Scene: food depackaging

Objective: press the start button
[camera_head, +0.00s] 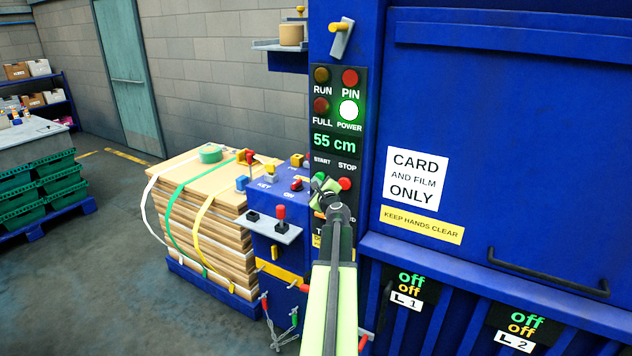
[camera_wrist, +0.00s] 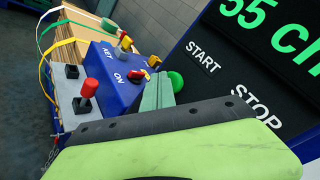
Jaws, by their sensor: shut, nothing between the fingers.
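The green start button (camera_head: 319,176) sits under the START label on the dark panel of the blue machine. In the wrist view the green button (camera_wrist: 177,81) shows just right of my fingertips, partly hidden behind them. My gripper (camera_head: 318,187) is shut and empty, its tips right at the button in the head view. The wrist view shows the closed fingers (camera_wrist: 158,88) beside the button; I cannot tell whether they touch it. The red stop button (camera_head: 345,184) is close by on the right. The display (camera_head: 335,145) reads 55 cm, and the POWER lamp (camera_head: 349,110) is lit.
A blue control box (camera_head: 277,215) with levers and a KEY switch stands left of the panel. A strapped cardboard stack (camera_head: 205,215) is further left. A handled blue door (camera_head: 520,150) fills the right. Open floor (camera_head: 110,260) lies at the left front.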

